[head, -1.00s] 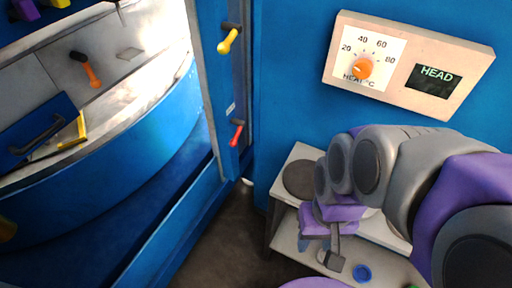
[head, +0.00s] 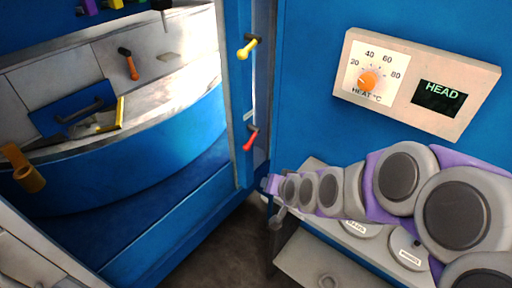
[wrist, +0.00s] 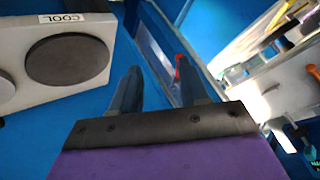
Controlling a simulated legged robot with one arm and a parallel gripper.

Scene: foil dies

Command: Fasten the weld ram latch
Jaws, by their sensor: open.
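A red-handled lever (head: 250,139) hangs on the blue post at the edge of the opening, and a yellow-handled lever (head: 248,48) sits above it. No label shows which one is the weld ram latch.
A control box (head: 420,85) with an orange dial and a HEAD display is on the blue wall at right. A low bench with round labelled pads (head: 408,250) is under my arm. At left, an orange-handled tool (head: 130,65) lies on the curved bench.

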